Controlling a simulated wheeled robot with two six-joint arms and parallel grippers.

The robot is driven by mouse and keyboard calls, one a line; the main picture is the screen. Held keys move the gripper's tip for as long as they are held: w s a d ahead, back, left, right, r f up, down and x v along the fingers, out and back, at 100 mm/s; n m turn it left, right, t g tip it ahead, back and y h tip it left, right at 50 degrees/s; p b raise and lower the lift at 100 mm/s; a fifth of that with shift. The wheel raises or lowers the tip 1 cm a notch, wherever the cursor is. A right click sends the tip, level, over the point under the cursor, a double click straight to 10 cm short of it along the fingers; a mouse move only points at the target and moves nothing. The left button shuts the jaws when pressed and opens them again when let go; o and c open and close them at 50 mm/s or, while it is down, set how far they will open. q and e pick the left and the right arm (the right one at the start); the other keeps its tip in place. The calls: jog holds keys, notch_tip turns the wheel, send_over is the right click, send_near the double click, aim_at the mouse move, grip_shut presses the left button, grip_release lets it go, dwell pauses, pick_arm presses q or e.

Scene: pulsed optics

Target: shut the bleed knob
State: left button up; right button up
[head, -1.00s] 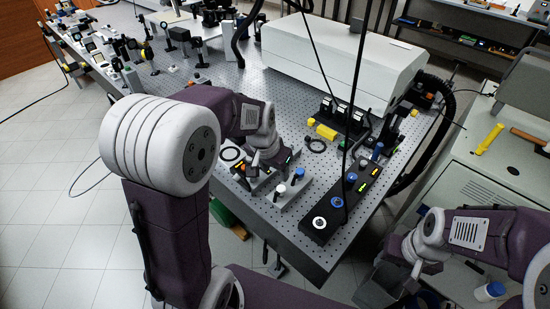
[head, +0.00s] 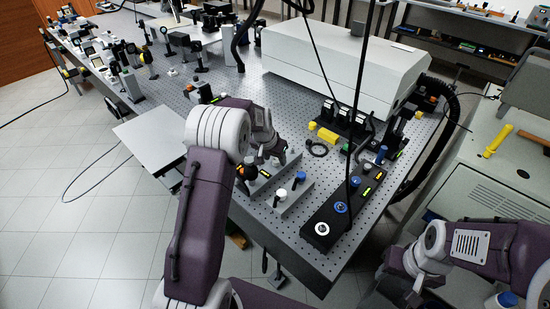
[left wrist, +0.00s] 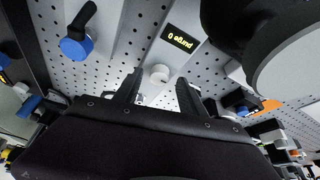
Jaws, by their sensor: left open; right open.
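No label reading "bleed" is legible, so I cannot tell which knob is the bleed knob. My left gripper (head: 279,157) is open above the small valve blocks on the optical table. In the left wrist view, a white round knob (left wrist: 160,73) shows between the open left fingertips (left wrist: 158,79), apart from them. Beside it is an upside-down yellow display (left wrist: 181,39) that seems to read "purge 0". A blue knob with a black lever (left wrist: 75,47) is to its left. The head view shows a blue knob (head: 301,176) and a white knob (head: 281,193). My right gripper (head: 412,297) is low at right, away from the table.
A black panel (head: 320,239) with white and blue knobs and lit displays stands right of the blocks. A black cable (head: 358,110) hangs in front. A grey cabinet (head: 470,180) stands right.

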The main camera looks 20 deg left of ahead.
pick_arm(q)
jog(key=shift+d+f, duration=0.1)
jog(key=shift+f, duration=0.2)
jog(key=shift+w, duration=0.1)
grip_shut()
